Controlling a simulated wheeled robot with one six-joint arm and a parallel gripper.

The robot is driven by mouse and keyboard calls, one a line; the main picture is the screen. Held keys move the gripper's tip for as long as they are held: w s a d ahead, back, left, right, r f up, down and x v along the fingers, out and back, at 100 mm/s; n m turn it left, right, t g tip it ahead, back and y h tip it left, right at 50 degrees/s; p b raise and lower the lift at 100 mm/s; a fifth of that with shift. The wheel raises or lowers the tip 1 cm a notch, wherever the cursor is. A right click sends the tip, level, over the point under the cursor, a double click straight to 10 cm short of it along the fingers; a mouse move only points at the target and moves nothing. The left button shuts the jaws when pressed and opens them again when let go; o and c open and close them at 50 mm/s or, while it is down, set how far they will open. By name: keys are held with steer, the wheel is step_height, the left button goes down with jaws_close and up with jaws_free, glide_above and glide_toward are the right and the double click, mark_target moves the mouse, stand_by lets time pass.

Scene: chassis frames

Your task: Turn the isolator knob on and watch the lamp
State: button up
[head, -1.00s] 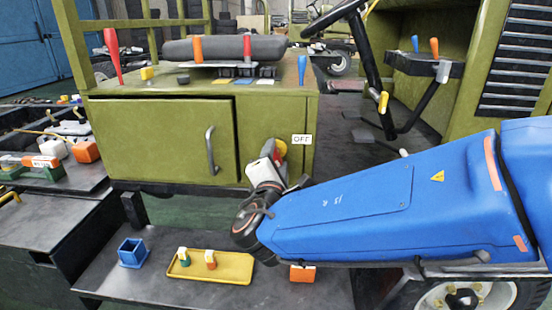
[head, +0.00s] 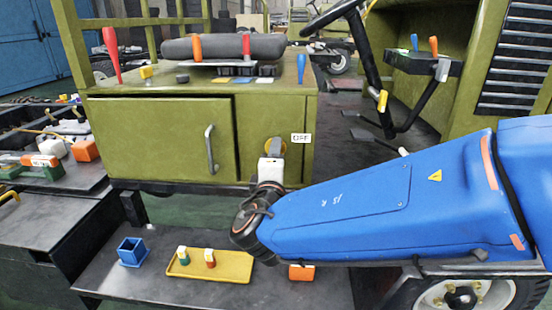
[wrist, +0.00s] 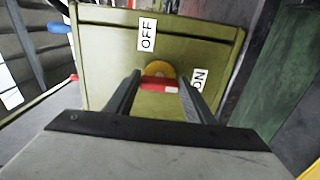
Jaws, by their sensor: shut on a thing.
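The isolator knob is a red bar (wrist: 159,83) in front of a round yellow plate (wrist: 159,69) on the green chassis panel. In the wrist view my gripper (wrist: 160,86) has one finger at each end of the red bar and is shut on it. An OFF label (wrist: 147,34) is above the knob there, and an ON label (wrist: 199,80) is to its right. In the head view my gripper (head: 273,149) is at the panel and mostly hides the knob; the OFF label (head: 300,138) is just right of it. I cannot make out a lamp.
A cabinet door with a grey handle (head: 210,150) is left of the knob. A steering column (head: 372,75) stands to the right. Below, a dark shelf holds a blue square cup (head: 132,252), a yellow tray (head: 238,268) with small pieces, and an orange block (head: 302,272).

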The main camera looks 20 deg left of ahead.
steer(key=shift+f, duration=0.1)
steer(key=o, duration=1.1)
steer(key=shift+c, duration=0.2)
steer(key=v, duration=1.7)
steer(key=shift+s, duration=0.2)
